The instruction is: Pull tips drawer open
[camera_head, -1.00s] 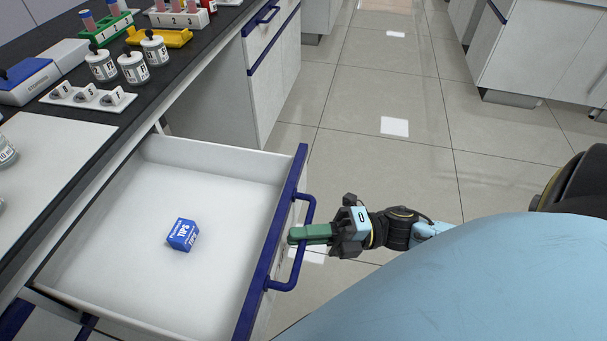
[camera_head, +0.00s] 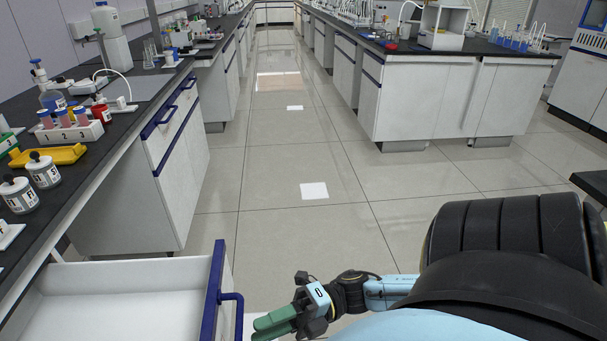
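The tips drawer (camera_head: 120,290) is pulled out from the bench at the lower left, and its white inside shows. Its blue front edge (camera_head: 214,290) and blue handle (camera_head: 238,310) are partly cut off by the bottom of the picture. My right gripper (camera_head: 256,328) has green fingers that show as two separate pieces. It is just right of the handle, its tips apart from it, and looks open and empty. The tips box is out of view. My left gripper is not in view.
The bench top on the left holds white jars (camera_head: 42,170), a yellow tray (camera_head: 48,155) and a tube rack (camera_head: 68,130). A closed cabinet (camera_head: 170,150) stands beyond the drawer. An island bench (camera_head: 420,95) stands at the right.

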